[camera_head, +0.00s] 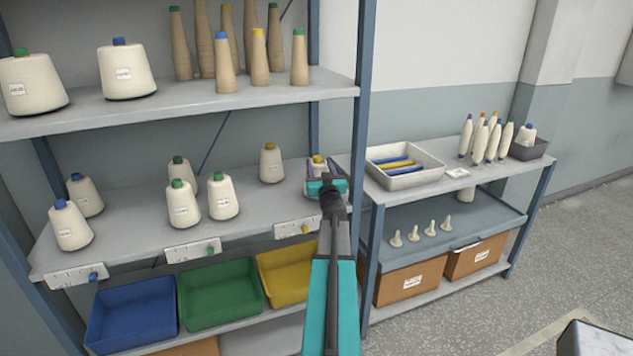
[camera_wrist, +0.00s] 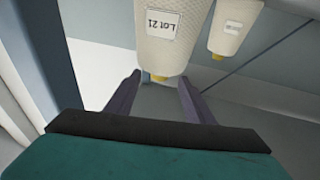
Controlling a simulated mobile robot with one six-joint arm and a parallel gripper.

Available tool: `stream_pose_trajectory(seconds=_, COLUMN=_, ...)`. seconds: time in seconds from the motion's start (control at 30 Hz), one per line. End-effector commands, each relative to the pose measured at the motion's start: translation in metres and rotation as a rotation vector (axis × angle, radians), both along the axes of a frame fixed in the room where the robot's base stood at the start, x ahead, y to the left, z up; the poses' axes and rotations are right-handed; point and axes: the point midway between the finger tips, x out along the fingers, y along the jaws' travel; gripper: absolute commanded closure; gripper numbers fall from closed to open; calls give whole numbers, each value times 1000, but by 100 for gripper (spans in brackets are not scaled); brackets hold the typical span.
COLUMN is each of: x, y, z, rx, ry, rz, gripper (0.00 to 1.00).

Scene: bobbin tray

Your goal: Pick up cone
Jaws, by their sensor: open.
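Several cream thread cones stand on the middle shelf (camera_head: 140,215). The cone nearest my gripper (camera_head: 322,166) has a yellow tip, and in the head view my gripper partly hides it. In the wrist view this cone (camera_wrist: 170,38) shows a "Lot 21" label. My gripper (camera_wrist: 158,82) is open and empty, with one dark purple finger toward each side of its yellow tip. I cannot tell whether they touch. A second yellow-tipped cone (camera_head: 271,164) stands further left; green-tipped cones (camera_head: 223,196) and blue-tipped cones (camera_head: 70,226) stand beyond it.
A blue rack post (camera_head: 363,130) stands just right of my gripper. The upper shelf (camera_head: 200,104) holds more cones and tall brown cones. Blue, green and yellow bins (camera_head: 133,308) sit below. A right-hand shelf holds a white tray (camera_head: 404,180) and slim bobbins.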

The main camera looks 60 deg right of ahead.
Motion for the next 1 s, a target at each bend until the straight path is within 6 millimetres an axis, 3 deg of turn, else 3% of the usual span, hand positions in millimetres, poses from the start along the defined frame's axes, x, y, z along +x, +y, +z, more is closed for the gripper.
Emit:
stream_pose_trajectory(seconds=0.33, x=20, y=-22, z=5, rx=-1, ry=-1, rz=0, gripper=52)
stream_pose_trajectory(seconds=1.0, x=25, y=-30, z=6, rx=0, ry=0, rz=-1, gripper=52)
